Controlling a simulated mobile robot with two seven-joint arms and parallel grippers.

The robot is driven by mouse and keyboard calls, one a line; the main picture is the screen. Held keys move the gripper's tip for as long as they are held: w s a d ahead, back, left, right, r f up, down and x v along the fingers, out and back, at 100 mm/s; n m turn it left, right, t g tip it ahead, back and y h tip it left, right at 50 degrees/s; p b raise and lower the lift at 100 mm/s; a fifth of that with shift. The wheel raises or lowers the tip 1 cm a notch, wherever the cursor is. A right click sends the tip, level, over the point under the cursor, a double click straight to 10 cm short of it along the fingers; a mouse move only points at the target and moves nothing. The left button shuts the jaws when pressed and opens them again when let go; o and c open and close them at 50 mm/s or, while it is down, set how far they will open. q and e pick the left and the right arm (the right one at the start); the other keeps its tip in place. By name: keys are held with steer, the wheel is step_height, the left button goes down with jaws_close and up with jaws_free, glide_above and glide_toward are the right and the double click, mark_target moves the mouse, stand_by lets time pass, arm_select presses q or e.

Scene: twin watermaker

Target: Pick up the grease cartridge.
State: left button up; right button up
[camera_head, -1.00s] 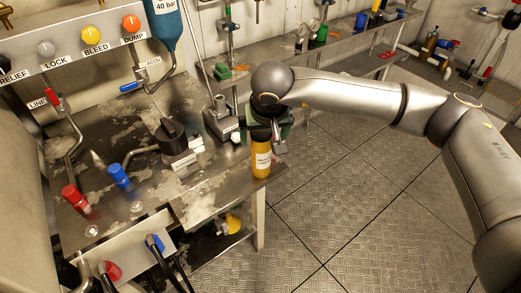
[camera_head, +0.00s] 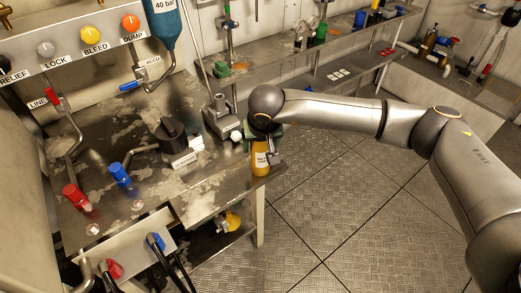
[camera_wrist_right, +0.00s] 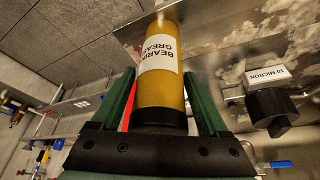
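The grease cartridge (camera_head: 260,162) is an orange-yellow cylinder with a white label, upright at the front right corner of the steel bench. In the right wrist view the cartridge (camera_wrist_right: 162,80) shows its label reading "BEARING GREASE" and a dark end close to the gripper body. My right gripper (camera_head: 266,145) is over the top part of the cartridge. In the wrist view its two green fingers (camera_wrist_right: 160,85) stand on either side of the cartridge. A narrow gap with something red shows beside the left finger, so the gripper looks open. My left gripper is not in view.
The steel bench (camera_head: 215,195) carries a black knob block (camera_head: 172,135), a grey stand (camera_head: 220,118) and red (camera_head: 76,197) and blue (camera_head: 121,176) valves to the left. A lower shelf holds a yellow item (camera_head: 233,221). Open floor (camera_head: 345,215) lies right of the bench.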

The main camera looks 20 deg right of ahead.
jaws_close()
stand_by(0.4)
steer(key=shift+w+r, duration=0.1)
steer(key=shift+r, duration=0.1)
